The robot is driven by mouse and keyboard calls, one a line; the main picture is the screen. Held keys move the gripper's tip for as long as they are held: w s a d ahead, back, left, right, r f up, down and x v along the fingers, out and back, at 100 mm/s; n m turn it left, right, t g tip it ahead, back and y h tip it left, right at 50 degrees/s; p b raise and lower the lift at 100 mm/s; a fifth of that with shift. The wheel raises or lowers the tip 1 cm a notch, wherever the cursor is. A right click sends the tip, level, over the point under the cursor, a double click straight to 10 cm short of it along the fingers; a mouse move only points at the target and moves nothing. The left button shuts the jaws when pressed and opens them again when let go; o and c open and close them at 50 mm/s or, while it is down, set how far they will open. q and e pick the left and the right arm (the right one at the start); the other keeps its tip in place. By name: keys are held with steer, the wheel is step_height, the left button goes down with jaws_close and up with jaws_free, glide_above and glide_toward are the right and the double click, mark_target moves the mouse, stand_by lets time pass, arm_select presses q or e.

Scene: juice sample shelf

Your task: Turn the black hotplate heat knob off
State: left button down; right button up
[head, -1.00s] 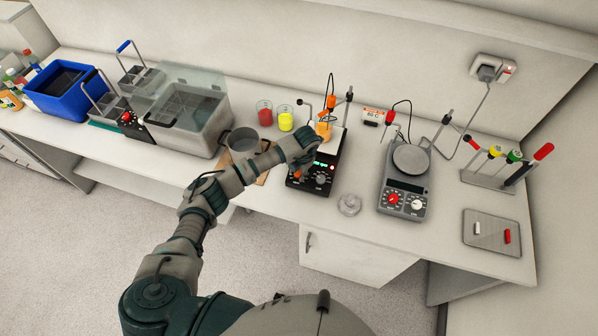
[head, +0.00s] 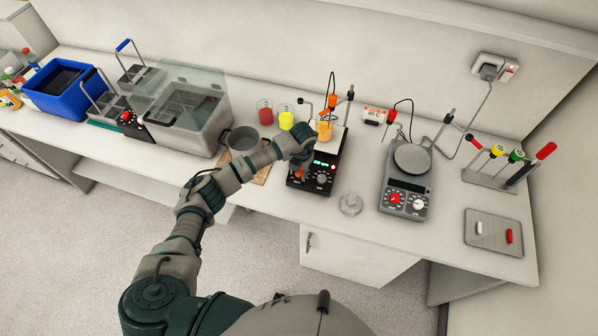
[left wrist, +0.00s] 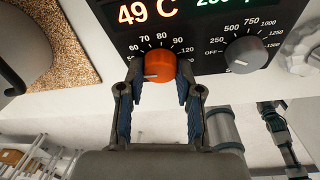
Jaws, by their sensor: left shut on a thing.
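The black hotplate (head: 322,172) stands on the bench in the middle of the head view, with an orange beaker (head: 324,130) on its top. In the left wrist view its black panel (left wrist: 200,30) reads 49 C. The orange-red heat knob (left wrist: 160,65) has a scale of numbers from 60 upward around it, and its white line points left. My left gripper (left wrist: 158,85) has its two blue-padded fingers on either side of this knob and is shut on it. A grey knob (left wrist: 245,54) with an OFF mark sits to the right. My right gripper is not in view.
A grey pot (head: 242,141) on a cork mat stands left of the hotplate. A small clear dish (head: 350,204) lies to its right, before a silver hotplate (head: 405,185). Red (head: 265,112) and yellow (head: 286,118) beakers stand behind my left wrist.

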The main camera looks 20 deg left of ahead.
arm_select(q)
steer(key=n+h, duration=0.1)
steer(key=n, duration=0.3)
steer(key=shift+w+a+r+b, duration=0.1)
steer(key=shift+r+b, duration=0.05)
steer(key=shift+b, duration=0.2)
steer(key=shift+n+h, duration=0.8)
steer(key=shift+n, duration=1.8)
steer(key=c, duration=0.9)
jaws_free()
steer(key=shift+o, duration=0.7)
step_height(320, 180, up, 12)
steer(key=a, duration=0.2)
steer(key=shift+s+f, duration=0.25)
steer(key=shift+s, duration=0.15)
steer(key=shift+d, duration=0.1)
